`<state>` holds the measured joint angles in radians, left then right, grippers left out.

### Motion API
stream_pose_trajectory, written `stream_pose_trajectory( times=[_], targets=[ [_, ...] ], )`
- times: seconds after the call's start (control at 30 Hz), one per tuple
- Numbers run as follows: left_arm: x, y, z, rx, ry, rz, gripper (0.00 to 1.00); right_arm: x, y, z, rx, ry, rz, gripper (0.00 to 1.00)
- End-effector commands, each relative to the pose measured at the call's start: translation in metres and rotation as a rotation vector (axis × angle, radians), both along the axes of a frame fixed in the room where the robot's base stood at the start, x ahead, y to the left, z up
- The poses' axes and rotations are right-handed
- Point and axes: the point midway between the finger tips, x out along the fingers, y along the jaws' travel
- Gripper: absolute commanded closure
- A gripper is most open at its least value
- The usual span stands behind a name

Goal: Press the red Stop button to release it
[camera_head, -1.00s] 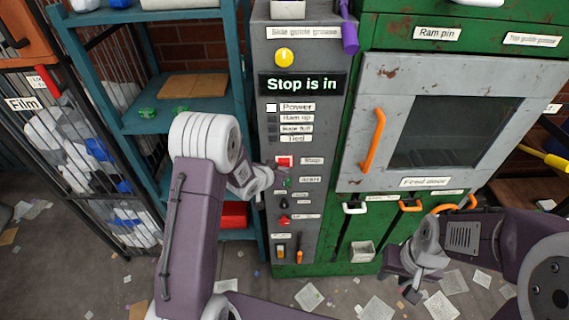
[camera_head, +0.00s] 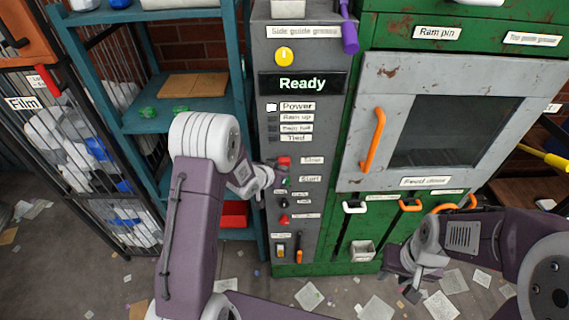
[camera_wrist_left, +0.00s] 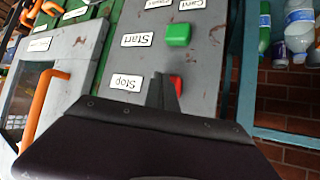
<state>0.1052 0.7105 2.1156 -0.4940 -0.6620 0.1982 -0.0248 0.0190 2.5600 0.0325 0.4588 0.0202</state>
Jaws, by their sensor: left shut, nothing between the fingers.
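The red Stop button (camera_head: 284,161) is on the grey control panel (camera_head: 258,184), left of its Stop label. The display (camera_head: 302,84) reads "Ready". My left gripper (camera_head: 279,168) is shut and empty, with its fingertips at the Stop button. In the left wrist view the shut fingers (camera_wrist_left: 163,92) are beside the red button (camera_wrist_left: 177,84) and partly cover it; I cannot tell whether they touch it. My right gripper (camera_head: 411,292) is low at the right, away from the panel; its fingers are too small and dark to read.
A green Start button (camera_wrist_left: 178,35) lies close to the Stop button. A red knob (camera_head: 283,219) and other controls are lower on the panel. A teal shelf (camera_head: 180,122) stands left. The green machine with an orange door handle (camera_head: 373,140) stands right.

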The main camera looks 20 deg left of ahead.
Motion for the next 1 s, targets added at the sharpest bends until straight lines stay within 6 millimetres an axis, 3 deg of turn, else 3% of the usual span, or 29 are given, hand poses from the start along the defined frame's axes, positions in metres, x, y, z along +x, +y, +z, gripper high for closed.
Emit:
stream_pose_trajectory(
  times=[0.2, 0.57, 1.0],
  targets=[
    [-0.012, -0.004, -0.001, 0.001, 0.0, -0.001, 1.0, 0.0, 0.0, -0.005, 0.0, 0.0, 0.0, 0.64],
    [-0.017, -0.005, -0.002, 0.0, 0.001, 0.0, 1.0, 0.0, 0.0, -0.007, 0.0, 0.0, 0.0, 0.64],
    [-0.067, -0.02, -0.002, 0.0, 0.001, -0.001, 1.0, 0.0, 0.0, -0.025, 0.0, 0.0, 0.0, 0.64]
  ],
)
